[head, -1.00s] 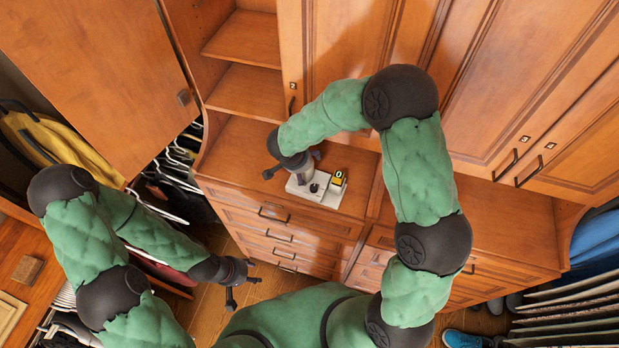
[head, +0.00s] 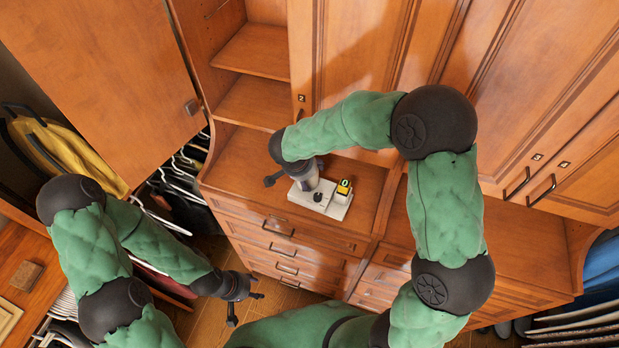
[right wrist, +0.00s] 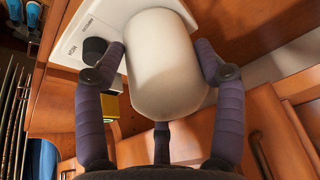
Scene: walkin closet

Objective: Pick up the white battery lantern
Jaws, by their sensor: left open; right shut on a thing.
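The white battery lantern (right wrist: 165,65) shows in the right wrist view as a pale rounded cylinder between the fingers of my right gripper, which are closed around it. In the head view my right gripper (head: 297,178) is over the chest top and hides most of the lantern. Behind the lantern in the wrist view is a flat white base with a dark knob (right wrist: 95,50); I cannot tell if the two are touching. My left gripper (head: 243,300) is open and empty, low in front of the drawers.
The white base (head: 335,208) stands on the wooden chest top (head: 240,150), with a small yellow-and-black item (head: 344,187) at its right end. Cabinet doors (head: 350,60) rise behind. Open shelves (head: 255,55) are at the back left. Hanging clothes are at both sides.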

